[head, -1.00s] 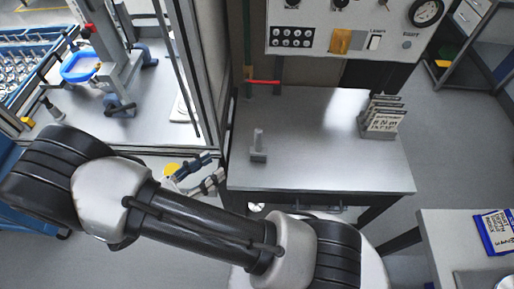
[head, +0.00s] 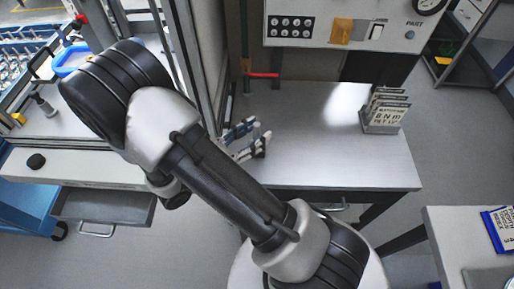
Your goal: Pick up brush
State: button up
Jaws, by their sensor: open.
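My gripper (head: 246,140) is open, its two fingers apart, over the left part of the grey work table (head: 325,150). Nothing shows clearly between the fingers. A small grey upright piece stood on this table in the earlier head view; my gripper now covers that spot. I cannot tell whether that piece is the brush. No other thing is clearly a brush at this size.
A rack of printed cards (head: 385,111) stands at the table's right side. A control panel (head: 345,25) is above the back edge. A framed machine enclosure with a metal post (head: 190,60) is close on the left. An open drawer (head: 103,207) sticks out at lower left.

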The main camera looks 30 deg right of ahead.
jog(key=shift+d, duration=0.5)
jog(key=shift+c, duration=0.6)
grip_shut()
